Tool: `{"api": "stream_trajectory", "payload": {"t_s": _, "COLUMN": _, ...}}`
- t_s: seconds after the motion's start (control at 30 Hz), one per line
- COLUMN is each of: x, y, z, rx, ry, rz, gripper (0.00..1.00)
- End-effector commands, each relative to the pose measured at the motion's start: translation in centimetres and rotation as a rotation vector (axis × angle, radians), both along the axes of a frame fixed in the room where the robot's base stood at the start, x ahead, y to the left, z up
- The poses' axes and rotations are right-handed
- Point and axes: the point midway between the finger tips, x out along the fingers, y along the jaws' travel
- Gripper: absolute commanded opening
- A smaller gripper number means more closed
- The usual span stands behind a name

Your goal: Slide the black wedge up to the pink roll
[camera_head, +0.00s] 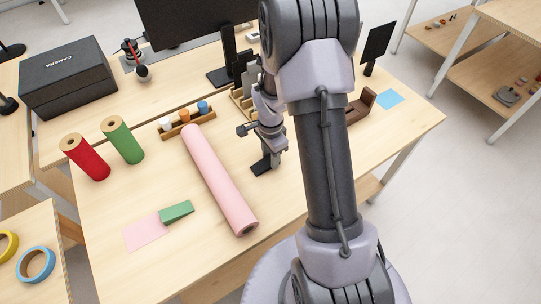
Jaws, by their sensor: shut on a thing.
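The pink roll (217,182) lies on the table, running from upper left to lower right. The black wedge (260,168) lies on the table a short way to the right of the roll's middle, with a gap of bare wood between them. My gripper (272,160) points down over the wedge and is shut on its right part. My arm hides part of the table to the right.
A green block (176,213) lies by a pink sheet (147,232) left of the roll. A wooden rack (187,124) with small jars is behind the roll.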

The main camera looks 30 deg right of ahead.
Motion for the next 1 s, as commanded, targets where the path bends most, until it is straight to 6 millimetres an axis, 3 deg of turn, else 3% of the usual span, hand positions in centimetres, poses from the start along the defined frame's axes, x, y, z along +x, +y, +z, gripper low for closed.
{"api": "stream_trajectory", "payload": {"t_s": 0.07, "x": 0.0, "y": 0.0, "z": 0.0, "rx": 0.0, "ry": 0.0, "rz": 0.0, "gripper": 0.04}}
{"api": "stream_trajectory", "payload": {"t_s": 1.0, "x": -0.1, "y": 4.9, "z": 0.0, "rx": 0.0, "ry": -0.001, "rz": 0.001, "gripper": 0.03}}
